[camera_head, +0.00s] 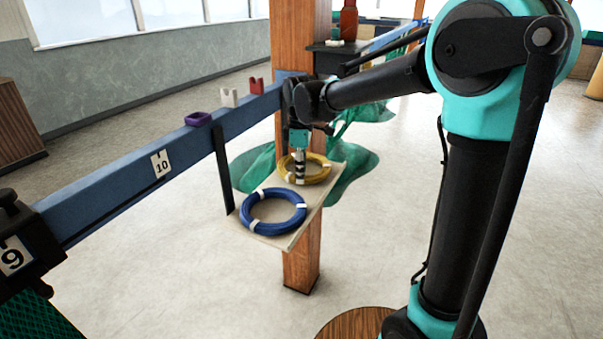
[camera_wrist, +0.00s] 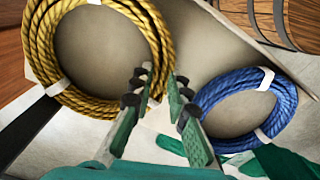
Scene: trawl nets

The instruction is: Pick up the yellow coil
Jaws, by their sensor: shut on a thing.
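The yellow coil (camera_head: 325,171) is a ring of rope with white ties on the far part of a pale board (camera_head: 313,201). In the wrist view the yellow coil (camera_wrist: 42,48) fills the upper left. My gripper (camera_head: 299,176) points down at the coil's near left side. In the wrist view my gripper (camera_wrist: 160,88) has its fingers on either side of the coil's right-hand strand, shut on it. The coil appears to be at board level; whether it is clear of the board cannot be told.
A blue coil (camera_head: 281,229) with white ties lies close by on the near part of the board. A wooden post (camera_head: 301,268) stands at the board. A blue rail (camera_head: 120,190) with small holders runs to the left.

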